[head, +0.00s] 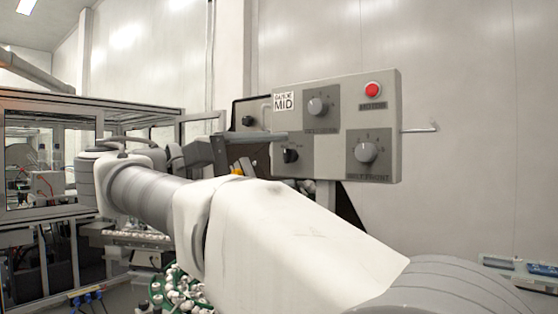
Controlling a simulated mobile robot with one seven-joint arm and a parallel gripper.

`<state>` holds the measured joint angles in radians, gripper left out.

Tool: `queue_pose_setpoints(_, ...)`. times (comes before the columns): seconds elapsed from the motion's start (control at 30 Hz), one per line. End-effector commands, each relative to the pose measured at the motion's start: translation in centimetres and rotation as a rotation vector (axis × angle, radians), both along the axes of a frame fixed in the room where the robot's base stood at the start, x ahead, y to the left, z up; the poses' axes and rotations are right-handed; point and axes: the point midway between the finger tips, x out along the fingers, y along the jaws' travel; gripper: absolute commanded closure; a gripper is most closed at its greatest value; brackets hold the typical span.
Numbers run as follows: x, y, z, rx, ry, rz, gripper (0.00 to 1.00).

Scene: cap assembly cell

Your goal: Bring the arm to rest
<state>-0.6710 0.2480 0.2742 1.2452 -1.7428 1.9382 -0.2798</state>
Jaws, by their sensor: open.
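My arm (280,235) reaches from the lower right corner across the middle of the head view and bends at the left. My gripper (272,141) is at its far end, dark grey, pointing right. It is open, and I see nothing held in it. Its fingers overlap the left edge of a light grey control panel (335,133); I cannot tell whether they touch it. The panel has a red button (373,90), an upper knob (317,106), a lower right knob (366,152) and a black knob (291,155) close to the fingertips.
A metal-framed machine cell (50,110) stands at the left. A green round container (157,290) with several white caps is below my arm, partly hidden. A thin rod (420,129) sticks out right of the panel.

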Motion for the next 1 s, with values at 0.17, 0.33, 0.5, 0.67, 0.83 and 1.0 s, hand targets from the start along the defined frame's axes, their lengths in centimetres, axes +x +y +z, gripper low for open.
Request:
queue_pose_setpoints(0.17,0.0,0.0,0.0,0.0,0.0,0.0,0.23)
queue_pose_setpoints(0.33,0.0,0.0,0.0,0.0,0.0,-0.001,0.23)
queue_pose_setpoints(0.5,0.1,-1.1,-0.4,0.015,0.021,0.003,0.23)
queue_pose_setpoints(0.67,0.3,-5.9,-3.5,0.108,0.132,0.027,0.23)
queue_pose_setpoints(0.83,-1.7,-12.4,-10.4,0.334,0.272,0.043,0.23)
queue_pose_setpoints(1.0,-6.0,-16.9,-18.3,0.645,0.337,0.029,0.23)
